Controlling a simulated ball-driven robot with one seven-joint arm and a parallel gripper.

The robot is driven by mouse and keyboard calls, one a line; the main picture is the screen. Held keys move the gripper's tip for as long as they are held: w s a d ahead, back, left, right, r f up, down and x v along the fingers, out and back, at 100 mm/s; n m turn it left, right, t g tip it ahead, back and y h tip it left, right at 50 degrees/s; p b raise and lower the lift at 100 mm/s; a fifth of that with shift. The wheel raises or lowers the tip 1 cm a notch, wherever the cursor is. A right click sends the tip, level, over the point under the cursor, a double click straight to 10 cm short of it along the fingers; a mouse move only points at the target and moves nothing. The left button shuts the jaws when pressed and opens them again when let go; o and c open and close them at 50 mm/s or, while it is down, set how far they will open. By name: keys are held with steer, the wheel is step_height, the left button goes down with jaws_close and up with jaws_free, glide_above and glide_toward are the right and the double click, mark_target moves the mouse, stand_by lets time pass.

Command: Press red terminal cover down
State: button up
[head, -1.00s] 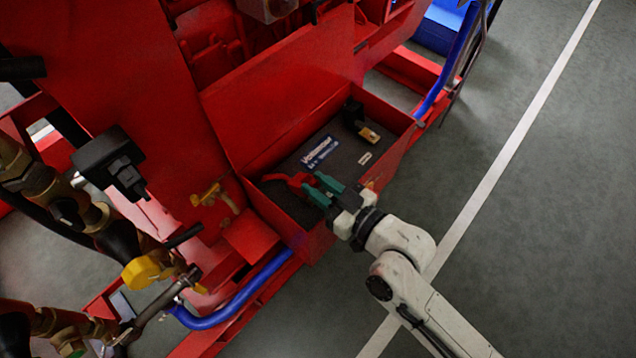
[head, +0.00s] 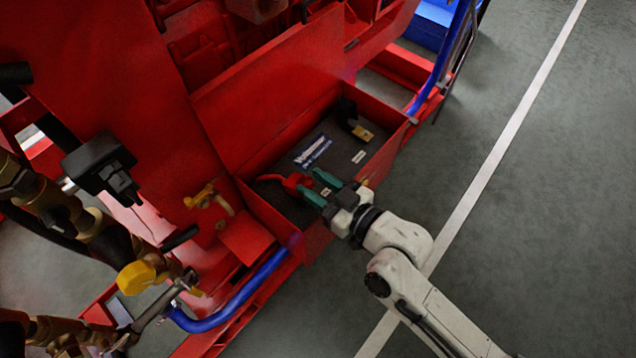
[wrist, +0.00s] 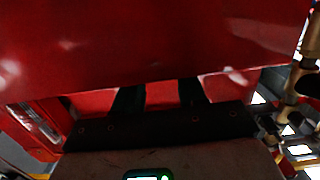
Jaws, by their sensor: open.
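The red terminal cover (head: 293,183) sits on the near left part of the dark battery (head: 332,158), with a red lead running left from it. The battery lies inside an open red box. My gripper (head: 318,189) reaches over the box's near wall from the right, its green fingers apart with a gap between them. The fingertips are close beside the cover in the head view; I cannot tell whether they touch it. In the wrist view, the two dark fingers of my gripper (wrist: 160,97) stand apart before red surfaces, and I cannot make out the cover there.
The open red lid (head: 265,90) rises behind the box. A black terminal piece (head: 350,113) is at the battery's far end. A brass valve (head: 208,197) and blue hose (head: 235,300) lie left of the box. The grey floor at right is clear.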

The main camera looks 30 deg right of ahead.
steer(key=shift+s+a+f, duration=0.25)
steer(key=shift+a+f, duration=0.25)
steer(key=shift+f, duration=0.25)
steer(key=d+r+p+v, duration=0.1)
steer(key=p+v, duration=0.1)
steer(key=v, duration=0.8)
steer(key=shift+s+r, duration=0.15)
steer(key=shift+r, duration=0.1)
